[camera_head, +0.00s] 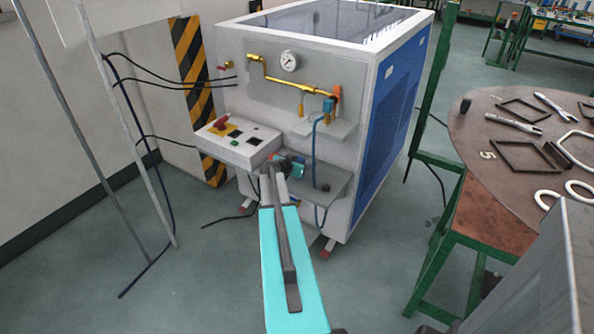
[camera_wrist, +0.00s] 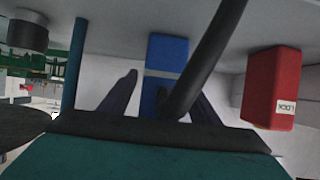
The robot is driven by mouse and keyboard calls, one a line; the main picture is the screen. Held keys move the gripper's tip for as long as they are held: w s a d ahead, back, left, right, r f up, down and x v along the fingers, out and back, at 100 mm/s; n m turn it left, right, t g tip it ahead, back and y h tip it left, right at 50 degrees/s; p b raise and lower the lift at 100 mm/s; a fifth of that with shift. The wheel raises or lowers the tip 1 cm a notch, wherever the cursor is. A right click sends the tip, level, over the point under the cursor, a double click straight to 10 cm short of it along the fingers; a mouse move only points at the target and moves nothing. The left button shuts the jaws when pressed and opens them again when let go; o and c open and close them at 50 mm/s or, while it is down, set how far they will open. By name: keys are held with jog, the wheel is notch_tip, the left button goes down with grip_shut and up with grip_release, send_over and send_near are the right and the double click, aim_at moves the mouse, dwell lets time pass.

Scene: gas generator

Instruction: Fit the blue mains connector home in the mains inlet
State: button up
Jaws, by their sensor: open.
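In the wrist view, the blue mains connector (camera_wrist: 166,55) is a blue block with a pale band across it, set against a grey surface at the top. I cannot tell whether part of this blue block is the mains inlet, or how deep the connector sits. My gripper (camera_wrist: 162,88) is open, with one dark finger on each side of the blue block's lower part. A thick black cable crosses in front and hides part of the block and the right finger. In the head view, my gripper (camera_head: 288,162) is by the cabinet's lower front; its fingertips are hidden.
A red block marked LOCK (camera_wrist: 272,88) stands right of the connector in the wrist view. The cabinet (camera_head: 255,100) has a control box (camera_head: 240,143), a gauge (camera_head: 289,61) and a lower shelf (camera_head: 330,187) close to my arm. A round table (camera_head: 475,135) stands right; floor lies between.

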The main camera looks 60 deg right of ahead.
jog(key=c, duration=1.3)
jog(key=shift+o, duration=0.2)
jog(key=shift+r, duration=0.2)
jog(key=shift+r, duration=0.9)
jog(key=shift+s+a+r+b, duration=0.1)
jog(key=shift+a+r+b, duration=0.05)
jog(key=shift+r+b, duration=0.15)
jog(key=shift+s+a+r+b, duration=0.1)
jog(key=shift+a+r+b, duration=0.05)
jog(key=shift+r, duration=0.25)
jog(key=s+a+b, duration=0.1)
jog(key=s+a, duration=0.2)
jog(key=a, duration=0.3)
jog(key=s+a+r+b, duration=0.1)
jog(key=s+a, duration=0.3)
jog(key=a, duration=0.3)
jog(key=shift+a+r, duration=0.25)
